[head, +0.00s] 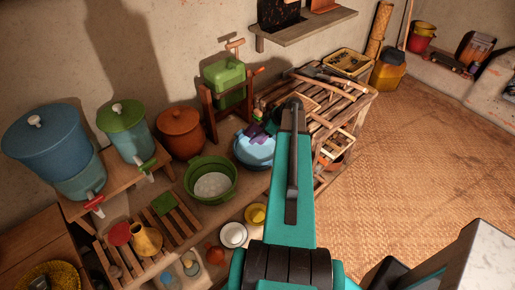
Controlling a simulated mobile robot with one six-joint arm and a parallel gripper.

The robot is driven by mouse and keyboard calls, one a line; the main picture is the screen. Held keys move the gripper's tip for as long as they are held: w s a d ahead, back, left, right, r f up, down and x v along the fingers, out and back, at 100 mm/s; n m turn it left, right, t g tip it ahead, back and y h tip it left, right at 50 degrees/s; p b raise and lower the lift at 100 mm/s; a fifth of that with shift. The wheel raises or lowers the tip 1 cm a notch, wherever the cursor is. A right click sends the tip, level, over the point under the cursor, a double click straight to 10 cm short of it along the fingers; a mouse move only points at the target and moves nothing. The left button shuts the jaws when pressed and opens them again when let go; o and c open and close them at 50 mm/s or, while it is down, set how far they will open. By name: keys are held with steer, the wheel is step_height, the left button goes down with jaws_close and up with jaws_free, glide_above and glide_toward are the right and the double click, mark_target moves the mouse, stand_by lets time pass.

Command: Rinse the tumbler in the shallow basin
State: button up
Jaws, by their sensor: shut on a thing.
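My gripper (256,133), small and purple, is at the far end of my teal arm, over the light blue shallow basin (262,161). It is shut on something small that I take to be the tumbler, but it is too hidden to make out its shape. I cannot tell whether the held thing touches the basin's inside. My arm covers the basin's right side. A deeper green basin (229,191) with a pale grey inside stands in front and to the left.
A blue water container (45,140) and a green one (127,136) with taps stand at left. A clay pot (181,135) and a green can in a wooden frame (224,72) stand behind. White (233,235) and yellow (256,214) bowls are in front. Woven floor at right is open.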

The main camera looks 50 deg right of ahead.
mark_target(258, 128)
steer(key=shift+r, duration=1.55)
steer(key=shift+a, duration=0.1)
stand_by(0.6)
